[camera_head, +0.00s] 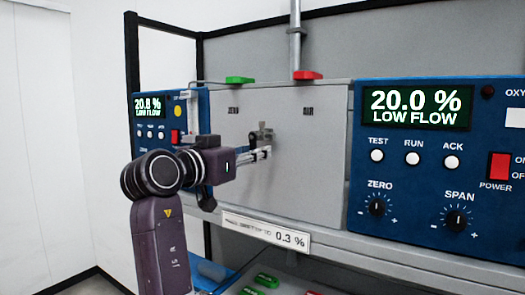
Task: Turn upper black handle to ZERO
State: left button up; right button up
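A blue analyser (430,150) at right reads 20.0 % LOW FLOW; another (147,115) at left reads 20.8 %. A green handle (239,80) and a red handle (308,75) top the panel. A 0.3 % label (266,232) is below.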

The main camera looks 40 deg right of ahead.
jog(key=shift+s+a+r, duration=0.15)
jog(key=shift+a, duration=0.3)
jog(key=shift+s+a+r, duration=0.1)
jog(key=shift+a+r, duration=0.05)
jog(key=shift+a, duration=0.3)
jog(key=c, duration=0.3)
jog(key=shift+c, duration=1.3)
grip_shut()
pick_arm(q)
notch_tip(320, 180, down, 6)
jog(key=a+b, duration=0.2)
jog(key=b, duration=0.3)
jog(key=shift+s+a+r, duration=0.15)
jog(key=shift+s, duration=0.15)
pick_arm(e)
jog(key=r+m, duration=0.1)
jog(key=m, duration=0.5)
jog(key=w+r+m, duration=0.1)
jog(key=m, duration=0.5)
jog(key=w+r+m, duration=0.1)
jog(key=m, duration=0.5)
jog(key=shift+w+a+r, duration=0.15)
jog(key=shift+a+r, duration=0.05)
jog(key=shift+a, duration=0.2)
